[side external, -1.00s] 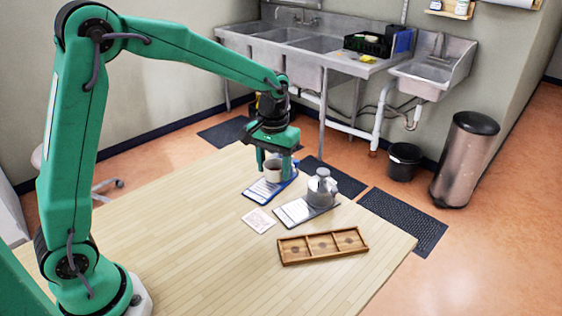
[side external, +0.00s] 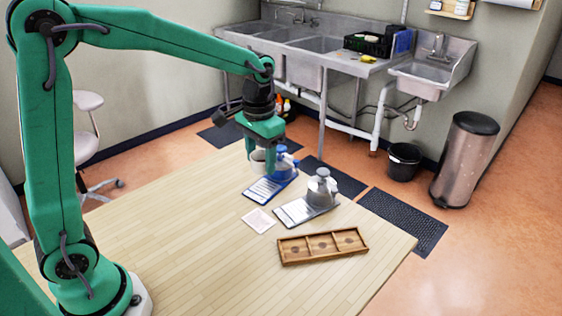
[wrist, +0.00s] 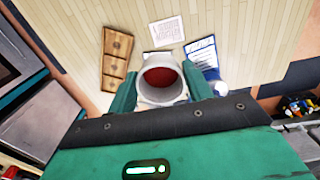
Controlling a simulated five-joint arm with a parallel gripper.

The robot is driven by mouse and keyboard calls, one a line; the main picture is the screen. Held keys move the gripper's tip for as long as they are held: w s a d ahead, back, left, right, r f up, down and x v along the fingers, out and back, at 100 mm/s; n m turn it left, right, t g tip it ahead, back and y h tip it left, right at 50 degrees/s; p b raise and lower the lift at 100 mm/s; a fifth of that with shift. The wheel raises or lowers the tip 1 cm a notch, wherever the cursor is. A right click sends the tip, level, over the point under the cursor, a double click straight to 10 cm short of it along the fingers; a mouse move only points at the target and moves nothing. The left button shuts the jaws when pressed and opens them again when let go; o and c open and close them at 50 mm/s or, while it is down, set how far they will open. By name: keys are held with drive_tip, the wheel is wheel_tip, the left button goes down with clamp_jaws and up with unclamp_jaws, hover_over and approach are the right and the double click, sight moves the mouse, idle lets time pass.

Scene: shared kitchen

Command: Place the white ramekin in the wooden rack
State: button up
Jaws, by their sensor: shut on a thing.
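My gripper (side external: 262,154) is shut on the white ramekin (side external: 257,161) and holds it upright. In the wrist view the ramekin (wrist: 146,94) sits between the two fingers of my gripper (wrist: 160,88), and its inside looks dark red. The wooden rack (side external: 283,256) lies on the table toward the front right, well apart from my gripper. It has three compartments in a row, each with a dark round mark and nothing standing in it. The rack also shows at the upper left of the wrist view (wrist: 104,64).
A blue bottle-like thing (side external: 284,166) stands on a clipboard-like sheet (side external: 262,190) beside my gripper. A grey metal vessel (side external: 321,190) stands on a similar sheet (side external: 292,212), between my gripper and the rack. A pale card (side external: 259,220) lies flat. The table's left and front are clear.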

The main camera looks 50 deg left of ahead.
drive_tip(key=s+d+f+m, duration=0.2)
drive_tip(key=d+f, duration=0.1)
drive_tip(key=d, duration=0.8)
drive_tip(key=s+d+f+m, duration=0.2)
drive_tip(key=s+d+f, duration=0.1)
drive_tip(key=d, duration=0.9)
hover_over(321, 246)
wheel_tip(321, 246, down, 7)
drive_tip(key=shift+f, duration=0.1)
drive_tip(key=shift+f, duration=0.1)
drive_tip(key=shift+f, duration=1.95)
drive_tip(key=shift+f, duration=0.3)
